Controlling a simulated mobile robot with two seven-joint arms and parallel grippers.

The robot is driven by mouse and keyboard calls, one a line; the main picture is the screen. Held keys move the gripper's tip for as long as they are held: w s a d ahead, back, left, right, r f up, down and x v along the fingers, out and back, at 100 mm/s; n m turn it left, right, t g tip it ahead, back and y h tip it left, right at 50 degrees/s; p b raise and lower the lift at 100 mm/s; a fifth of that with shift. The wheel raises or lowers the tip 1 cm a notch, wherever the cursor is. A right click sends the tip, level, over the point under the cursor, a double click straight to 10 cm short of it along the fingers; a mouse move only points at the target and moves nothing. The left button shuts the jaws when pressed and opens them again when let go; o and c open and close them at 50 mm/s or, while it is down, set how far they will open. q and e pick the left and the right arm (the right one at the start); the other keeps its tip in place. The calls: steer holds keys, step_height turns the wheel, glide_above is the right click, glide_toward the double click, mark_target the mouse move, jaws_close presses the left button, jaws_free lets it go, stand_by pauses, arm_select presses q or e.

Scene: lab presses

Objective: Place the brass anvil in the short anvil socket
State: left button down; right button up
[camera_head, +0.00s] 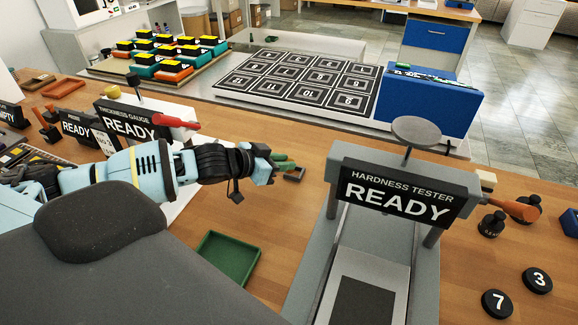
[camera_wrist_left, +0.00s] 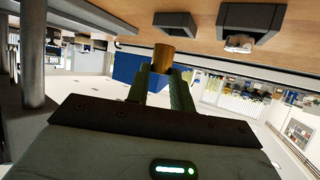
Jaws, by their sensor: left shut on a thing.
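My left gripper (camera_head: 280,162) reaches in from the left over the wooden table, beside the hardness tester. In the left wrist view, the two green fingers (camera_wrist_left: 161,82) are shut on the brass anvil (camera_wrist_left: 162,57), a short brass cylinder at their tips. The anvil is hidden in the head view. A dark socket block (camera_head: 295,174) sits on the table just by the fingertips. The left wrist view shows two dark blocks, one near the anvil (camera_wrist_left: 177,18) and one further right (camera_wrist_left: 250,20) with a pale metallic piece at it. I cannot tell which is the short anvil socket.
The hardness tester (camera_head: 400,194) stands right of the gripper, with a grey post near it in the left wrist view (camera_wrist_left: 33,55). A green tray (camera_head: 226,262) lies in front. The thickness gauge sign (camera_head: 131,122) and a red-handled tool (camera_head: 174,121) are behind the arm.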

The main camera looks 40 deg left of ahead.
arm_select(q)
steer(key=shift+w+f, duration=0.1)
steer(key=shift+w, duration=1.05)
steer(key=shift+a, duration=0.1)
steer(key=shift+w, duration=0.25)
step_height(320, 180, down, 3)
steer(key=shift+w+f, duration=0.1)
steer(key=shift+f, duration=0.15)
steer(key=shift+f, duration=0.15)
steer(key=c, duration=1.2)
jaws_free()
steer(key=shift+c, duration=0.2)
